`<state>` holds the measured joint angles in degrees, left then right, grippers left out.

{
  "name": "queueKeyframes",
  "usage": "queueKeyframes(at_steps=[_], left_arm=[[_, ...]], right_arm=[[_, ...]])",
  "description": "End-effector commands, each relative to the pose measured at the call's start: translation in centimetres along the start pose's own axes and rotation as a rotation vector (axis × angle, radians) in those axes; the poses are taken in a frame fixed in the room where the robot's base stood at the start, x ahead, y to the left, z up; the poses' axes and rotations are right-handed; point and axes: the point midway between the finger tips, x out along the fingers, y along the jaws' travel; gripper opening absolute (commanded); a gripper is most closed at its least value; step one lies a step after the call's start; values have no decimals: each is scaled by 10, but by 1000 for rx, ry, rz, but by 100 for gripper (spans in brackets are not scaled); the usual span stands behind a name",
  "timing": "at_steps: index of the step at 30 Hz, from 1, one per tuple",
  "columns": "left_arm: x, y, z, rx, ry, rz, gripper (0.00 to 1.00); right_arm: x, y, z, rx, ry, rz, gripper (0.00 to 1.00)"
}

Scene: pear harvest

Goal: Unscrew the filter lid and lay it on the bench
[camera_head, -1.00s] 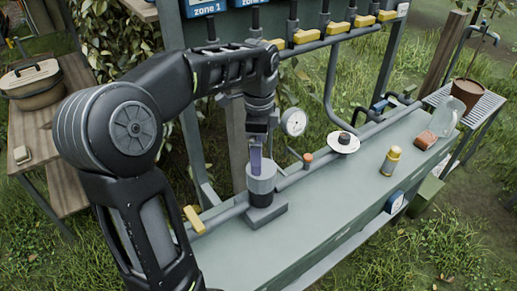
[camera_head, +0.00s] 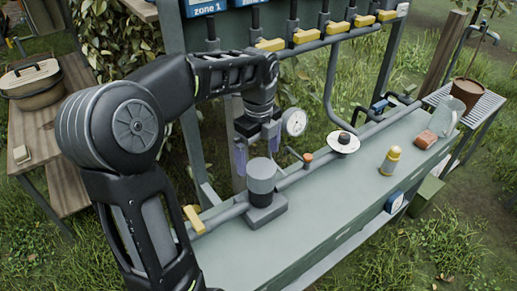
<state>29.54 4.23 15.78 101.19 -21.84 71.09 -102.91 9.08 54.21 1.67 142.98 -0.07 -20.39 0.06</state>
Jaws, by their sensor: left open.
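The filter stands upright on the pipe along the bench (camera_head: 300,240), with a dark lower body (camera_head: 262,198) on a square foot. Its grey cylindrical lid (camera_head: 262,181) sits on top of the body. My left gripper (camera_head: 257,150) points down just above and behind the lid, with its two purple-tinted fingers spread wide and nothing between them. The fingers look clear of the lid, though the exact gap is hard to judge. My right gripper is not in view.
A white disc with a black knob (camera_head: 344,144), a yellow-capped bottle (camera_head: 390,160), a reddish block (camera_head: 425,139) and a clear jug (camera_head: 447,117) stand to the right. A pressure gauge (camera_head: 293,122) is close beside the gripper. The bench front is clear.

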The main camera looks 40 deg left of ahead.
Motion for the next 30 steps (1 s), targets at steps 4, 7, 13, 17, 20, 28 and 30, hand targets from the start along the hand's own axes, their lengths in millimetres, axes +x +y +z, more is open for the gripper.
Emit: queueKeyframes(at_steps=[4,7,13,17,20,28,30], left_arm=[[22,1,0,-1,2,3,97],[38,1,0,-1,1,3,97],[58,0,0,0,1,1,97],[61,0,0,-1,0,0,97],[61,0,0,-1,0,0,97],[61,0,0,-1,0,0,83],[60,0,0,-1,0,0,77]], right_arm=[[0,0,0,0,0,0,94],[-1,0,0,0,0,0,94],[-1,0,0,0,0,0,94],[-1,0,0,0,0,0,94],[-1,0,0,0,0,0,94],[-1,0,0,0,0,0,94],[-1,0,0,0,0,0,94]])
